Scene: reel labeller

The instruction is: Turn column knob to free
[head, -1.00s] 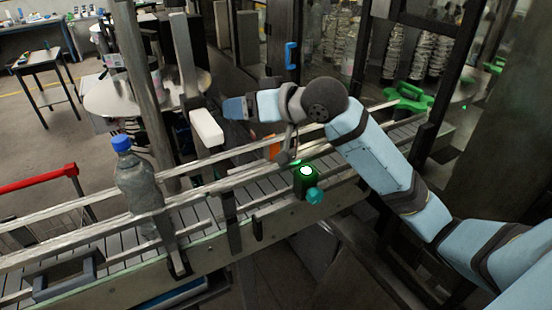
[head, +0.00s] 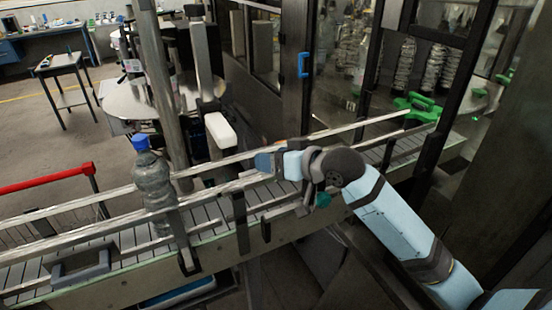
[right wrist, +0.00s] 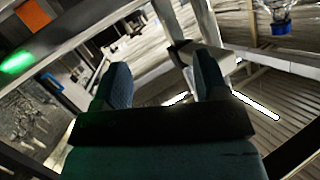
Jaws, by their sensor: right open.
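The labeller's grey column (head: 160,95) stands behind the conveyor in the head view, beside a dark upright with a white block (head: 220,130). I cannot make out a knob on the column. A small teal knob (head: 323,200) shows on the conveyor's front side, just below my right arm. My right gripper (head: 264,162) is over the conveyor, to the right of the column and apart from it. In the right wrist view its two teal fingers (right wrist: 162,82) are spread, with nothing held between them; a grey bracket lies beyond. My left gripper is not in view.
A clear bottle with a blue cap (head: 154,185) stands on the conveyor (head: 120,240), left of my gripper; its cap shows in the right wrist view (right wrist: 281,28). Metal guide rails run along the belt. A green star wheel (head: 418,107) and dark machine frame are at right.

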